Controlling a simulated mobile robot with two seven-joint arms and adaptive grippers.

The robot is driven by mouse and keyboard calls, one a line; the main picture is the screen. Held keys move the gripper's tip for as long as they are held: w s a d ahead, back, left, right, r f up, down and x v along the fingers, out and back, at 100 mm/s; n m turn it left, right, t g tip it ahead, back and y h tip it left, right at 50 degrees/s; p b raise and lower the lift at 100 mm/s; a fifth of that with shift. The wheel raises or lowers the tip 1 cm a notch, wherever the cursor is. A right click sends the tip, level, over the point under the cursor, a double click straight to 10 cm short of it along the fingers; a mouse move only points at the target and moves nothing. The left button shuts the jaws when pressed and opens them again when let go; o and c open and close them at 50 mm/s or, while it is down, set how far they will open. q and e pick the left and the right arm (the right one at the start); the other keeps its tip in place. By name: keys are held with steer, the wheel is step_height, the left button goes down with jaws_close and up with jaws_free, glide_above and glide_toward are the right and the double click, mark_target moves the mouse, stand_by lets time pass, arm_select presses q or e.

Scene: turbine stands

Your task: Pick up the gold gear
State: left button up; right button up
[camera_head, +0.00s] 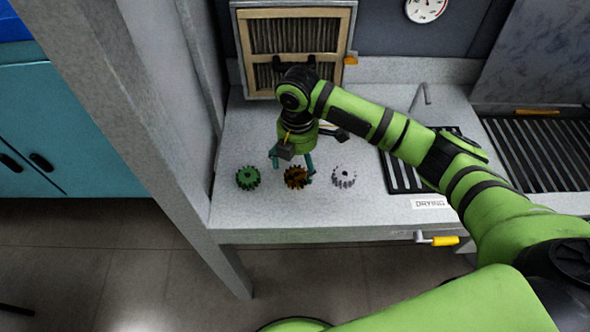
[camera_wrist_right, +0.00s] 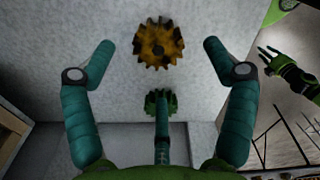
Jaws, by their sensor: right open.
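The gold gear (camera_head: 295,177) lies on the grey worktop between a green gear (camera_head: 247,178) and a whitish gear (camera_head: 344,176). My right gripper (camera_head: 292,163) is at the gold gear, with its teal fingers partly in front of it. In the right wrist view, the gold gear (camera_wrist_right: 159,43) shows between the two spread fingertips of the open gripper (camera_wrist_right: 158,46), with gaps at both sides. A third finger partly hides the green gear (camera_wrist_right: 160,102) there. My left gripper (camera_wrist_right: 285,72) shows small at the right of the wrist view, its fingers spread.
A framed filter panel (camera_head: 297,45) stands behind the worktop (camera_head: 330,205). A dark rack (camera_head: 405,175) and a DRYING label (camera_head: 429,203) are to the right. A grey post (camera_head: 150,110) rises at the left. A yellow handle (camera_head: 445,241) sticks out below the front edge.

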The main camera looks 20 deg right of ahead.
mark_target(297, 174)
arm_select(q)
steer(key=s+r+g+p, duration=0.1)
steer(key=s, duration=0.4)
arm_select(e)
step_height(297, 174, down, 2)
steer(key=shift+s+f, duration=0.1)
steer(key=shift+f, duration=0.15)
steer(key=shift+w+f, duration=0.2)
steer(key=shift+f, duration=1.1)
steer(key=c, duration=1.3)
jaws_close()
steer(key=shift+w+r, duration=0.15)
steer(key=shift+r, duration=0.55)
step_height(297, 174, up, 3)
steer(key=shift+a+f+b, duration=0.1)
steer(key=shift+b, duration=0.5)
arm_select(q)
steer(key=shift+t, duration=0.3)
steer(key=w+f+b, duration=0.2)
steer(key=w+f, duration=0.1)
steer(key=shift+w+f, duration=0.15)
steer(key=shift+w, duration=0.1)
arm_select(e)
steer(key=s+d+r, duration=0.4)
steer(key=d+r, duration=0.3)
steer(key=d, duration=0.4)
steer(key=shift+s, duration=0.15)
